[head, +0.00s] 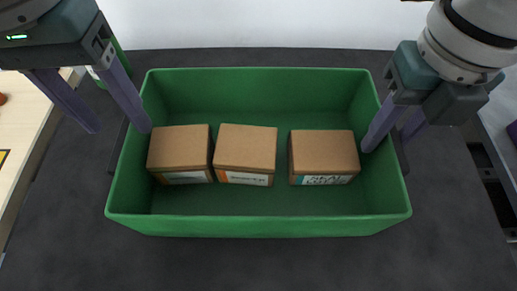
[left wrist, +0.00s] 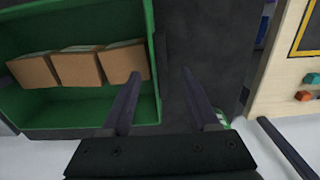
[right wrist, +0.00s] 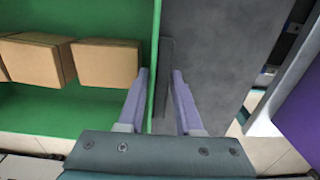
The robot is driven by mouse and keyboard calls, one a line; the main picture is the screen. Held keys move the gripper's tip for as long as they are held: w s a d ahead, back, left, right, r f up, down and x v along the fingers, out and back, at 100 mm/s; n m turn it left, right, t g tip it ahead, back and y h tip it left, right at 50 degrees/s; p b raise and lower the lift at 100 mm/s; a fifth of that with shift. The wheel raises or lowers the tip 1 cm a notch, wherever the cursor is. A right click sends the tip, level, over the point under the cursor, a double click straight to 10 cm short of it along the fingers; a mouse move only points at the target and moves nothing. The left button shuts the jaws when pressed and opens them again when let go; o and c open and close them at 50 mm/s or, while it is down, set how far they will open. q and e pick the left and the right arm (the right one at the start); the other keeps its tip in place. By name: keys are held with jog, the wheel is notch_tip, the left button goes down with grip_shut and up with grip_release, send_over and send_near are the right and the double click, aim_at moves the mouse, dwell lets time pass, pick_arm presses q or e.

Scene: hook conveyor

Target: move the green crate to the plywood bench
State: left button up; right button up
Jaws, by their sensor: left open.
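The green crate (head: 260,226) stands on a dark grey surface and holds three brown boxes. My left gripper (head: 120,130) is open at the crate's left wall. In the left wrist view (left wrist: 161,72) one finger is over the crate's inside and the other is outside. My right gripper (head: 386,142) is at the right wall, its fingers closer together than the left's. In the right wrist view (right wrist: 161,72) they sit on both sides of the wall and its dark handle strip, seemingly against them. The plywood bench (head: 28,120) is partly in view at the left edge.
The boxes, left (head: 180,150), middle (head: 245,146) and right (head: 323,152), stand in a row in the crate. A red button (left wrist: 302,96) and a green button (left wrist: 312,78) are on the pale wood. A purple object (right wrist: 303,120) is at the right. The dark surface in front of the crate is clear.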

pick_arm(q)
jog(key=shift+f, duration=1.15)
pick_arm(e)
jog(key=shift+f, duration=1.15)
pick_arm(q)
jog(key=shift+c, duration=0.3)
pick_arm(e)
jog(key=shift+c, duration=0.4)
pick_arm(q)
jog(key=c, duration=0.5)
pick_arm(e)
jog(key=c, duration=0.4)
pick_arm(q)
grip_shut()
pick_arm(e)
grip_shut()
pick_arm(q)
jog(key=shift+r, duration=0.1)
pick_arm(e)
jog(key=shift+r, duration=0.1)
